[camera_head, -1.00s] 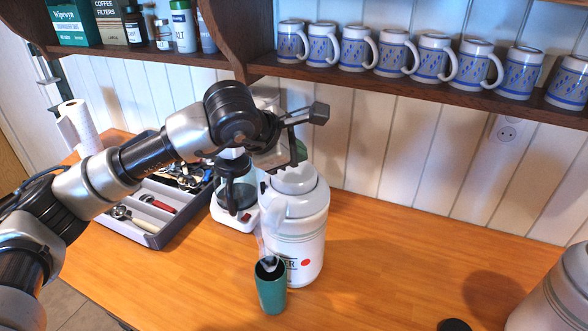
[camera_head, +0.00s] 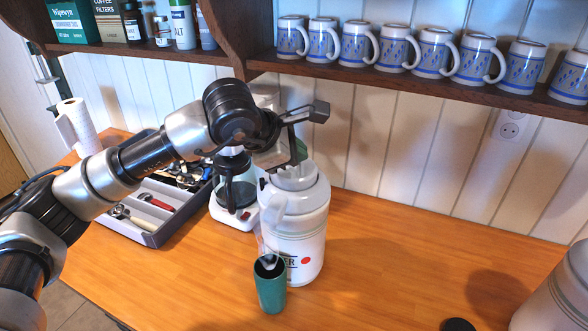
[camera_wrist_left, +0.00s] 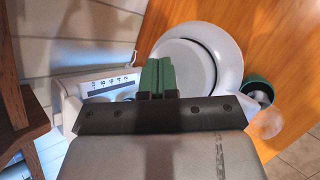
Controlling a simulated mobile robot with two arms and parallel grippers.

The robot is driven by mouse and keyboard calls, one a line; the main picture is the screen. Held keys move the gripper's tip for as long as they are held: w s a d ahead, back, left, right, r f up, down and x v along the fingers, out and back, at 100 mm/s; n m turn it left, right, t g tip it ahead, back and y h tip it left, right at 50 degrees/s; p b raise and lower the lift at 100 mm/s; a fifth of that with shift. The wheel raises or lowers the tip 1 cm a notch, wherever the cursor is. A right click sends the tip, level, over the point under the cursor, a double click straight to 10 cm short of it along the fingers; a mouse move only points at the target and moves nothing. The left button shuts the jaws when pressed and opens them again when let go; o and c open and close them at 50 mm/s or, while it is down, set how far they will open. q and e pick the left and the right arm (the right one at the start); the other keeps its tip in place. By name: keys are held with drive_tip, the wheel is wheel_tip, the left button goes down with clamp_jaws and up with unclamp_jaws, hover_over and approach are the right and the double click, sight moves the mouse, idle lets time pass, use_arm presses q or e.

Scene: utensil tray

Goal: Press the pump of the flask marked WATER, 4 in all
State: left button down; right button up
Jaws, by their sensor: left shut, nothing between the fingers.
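A white pump flask (camera_head: 312,225) stands on the wooden counter. Its label shows only the letters "ER" beside a red dot; the rest is hidden. Its spout points toward a green cup (camera_head: 271,290) at its front left, with a faint pale streak between spout and cup. My left gripper (camera_head: 300,150) is shut and empty, pointing down at the flask's pump top. In the left wrist view its green fingertips (camera_wrist_left: 158,76) overlap the round white lid (camera_wrist_left: 188,68). I cannot tell whether they touch it or how far the pump is down. My right gripper is not in view.
A coffee maker (camera_head: 233,213) stands close behind-left of the flask. A grey utensil tray (camera_head: 150,238) and a paper roll (camera_head: 80,128) are at left. Several mugs stand on the shelf (camera_head: 400,84) above. Another pale vessel (camera_head: 560,295) is cut off at right. Counter between is mostly clear.

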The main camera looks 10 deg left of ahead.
use_arm(q)
drive_tip(key=shift+s+f+b, duration=0.1)
drive_tip(key=shift+f+b, duration=1)
drive_tip(key=shift+b, duration=0.05)
idle(1.2)
drive_tip(key=shift+r, duration=0.1)
drive_tip(key=shift+r+p, duration=0.6)
drive_tip(key=shift+r, duration=0.8)
drive_tip(key=shift+r+p, duration=1.1)
drive_tip(key=shift+r, duration=1.5)
